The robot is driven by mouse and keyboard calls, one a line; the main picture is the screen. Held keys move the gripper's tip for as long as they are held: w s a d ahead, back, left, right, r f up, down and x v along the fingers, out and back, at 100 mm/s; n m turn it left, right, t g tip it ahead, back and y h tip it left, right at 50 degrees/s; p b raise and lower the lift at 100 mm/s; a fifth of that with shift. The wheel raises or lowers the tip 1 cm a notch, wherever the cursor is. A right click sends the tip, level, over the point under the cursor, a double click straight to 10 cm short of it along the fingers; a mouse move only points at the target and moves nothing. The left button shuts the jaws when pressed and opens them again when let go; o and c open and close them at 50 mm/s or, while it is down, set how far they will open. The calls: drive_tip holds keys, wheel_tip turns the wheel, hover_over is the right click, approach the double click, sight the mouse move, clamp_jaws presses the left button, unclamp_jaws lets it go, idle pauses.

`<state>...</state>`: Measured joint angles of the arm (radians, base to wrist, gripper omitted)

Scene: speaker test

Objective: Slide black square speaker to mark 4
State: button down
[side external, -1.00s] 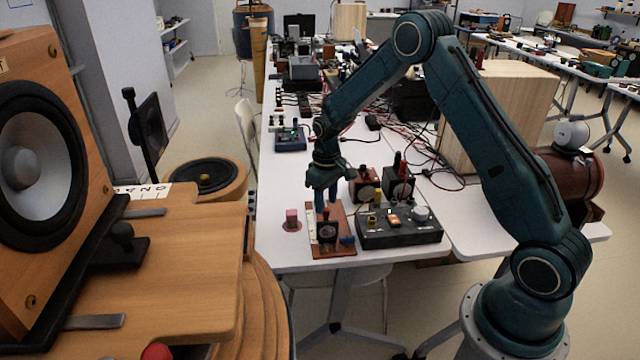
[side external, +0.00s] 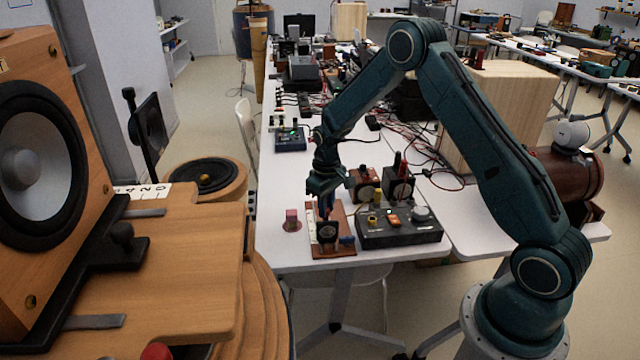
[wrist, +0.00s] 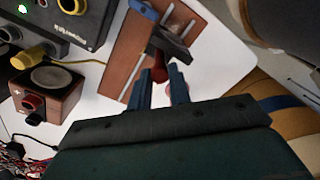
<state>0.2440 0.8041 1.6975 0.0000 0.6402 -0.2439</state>
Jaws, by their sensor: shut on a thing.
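My gripper (side external: 327,208) points down just behind the speaker. The fingers partly hide the handle.
A black control box (side external: 400,234) with knobs stands close to the board's right. A blue part (side external: 347,240) sits at the board's right edge.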

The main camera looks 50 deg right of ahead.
drive_tip(key=shift+w, duration=0.1)
drive_tip(key=w+d, duration=0.8)
drive_tip(key=shift+w+d, duration=0.4)
drive_tip(key=shift+r, duration=0.1)
drive_tip(key=c, duration=1.4)
unclamp_jaws()
drive_tip(key=shift+c, duration=0.2)
drive_tip(key=shift+o, duration=0.8)
drive_tip(key=shift+s, duration=0.1)
wheel_tip(320, 180, up, 14)
